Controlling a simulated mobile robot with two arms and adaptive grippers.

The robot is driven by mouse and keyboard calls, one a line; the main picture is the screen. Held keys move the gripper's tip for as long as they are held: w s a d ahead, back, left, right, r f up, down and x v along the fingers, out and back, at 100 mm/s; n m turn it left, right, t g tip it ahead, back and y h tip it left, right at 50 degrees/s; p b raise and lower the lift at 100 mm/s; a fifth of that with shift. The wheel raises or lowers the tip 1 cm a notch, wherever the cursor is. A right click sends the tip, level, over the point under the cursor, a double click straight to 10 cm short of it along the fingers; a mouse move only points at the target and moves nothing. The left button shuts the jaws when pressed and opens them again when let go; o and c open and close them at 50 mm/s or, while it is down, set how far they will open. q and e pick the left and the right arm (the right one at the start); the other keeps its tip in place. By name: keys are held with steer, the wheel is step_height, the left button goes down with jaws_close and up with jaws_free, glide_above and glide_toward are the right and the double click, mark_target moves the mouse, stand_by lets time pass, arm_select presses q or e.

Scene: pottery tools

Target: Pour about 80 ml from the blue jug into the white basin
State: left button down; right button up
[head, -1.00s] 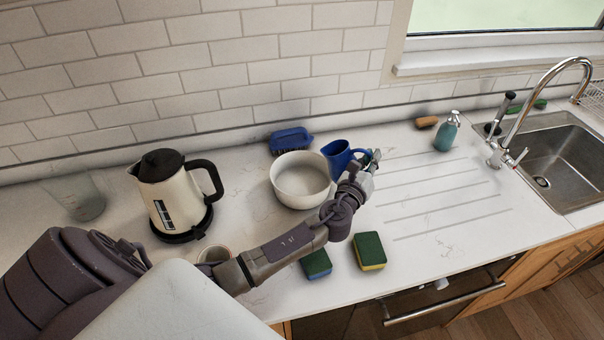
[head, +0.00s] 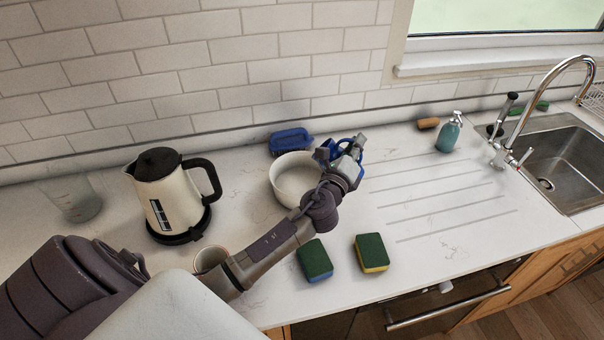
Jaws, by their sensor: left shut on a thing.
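The white basin (head: 284,176) stands on the counter right of the kettle, and my left arm hides its right side. My left gripper (head: 343,148) is at the basin's right rim, shut on the blue jug (head: 322,153). The jug is tilted left toward the basin and mostly hidden behind the gripper; only bits of blue show. I cannot see its mouth clearly, nor any liquid stream. My right gripper is not in view.
A cream kettle (head: 162,193) and a clear measuring beaker (head: 76,199) stand at the left. A blue brush (head: 290,139) lies behind the basin. Two sponges (head: 315,260) (head: 371,252) and a cup (head: 209,258) are in front. The ribbed drainboard (head: 440,195) is clear.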

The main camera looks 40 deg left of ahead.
arm_select(q)
steer(key=shift+s+a+n+y+b, duration=0.2)
steer(key=shift+a+n+b, duration=0.4)
steer(key=shift+n, duration=0.3)
steer(key=shift+s+a+n+y+b, duration=0.1)
steer(key=shift+a+n+y+b, duration=0.1)
steer(key=shift+a+n+b, duration=0.55)
stand_by(1.8)
steer(key=shift+w+d+r+m+p, duration=0.2)
steer(key=shift+d+r+m+p, duration=0.45)
steer(key=shift+p, duration=0.55)
steer(key=d+m, duration=0.1)
steer(key=d+f+m+h+p, duration=0.1)
steer(key=m, duration=0.1)
steer(key=shift+w, duration=0.2)
steer(key=shift+w+d+m+p, duration=0.1)
steer(key=shift+d+m+p, duration=0.2)
steer(key=shift+m+p, duration=0.45)
steer(key=shift+d+f, duration=0.1)
steer(key=shift+f, duration=0.05)
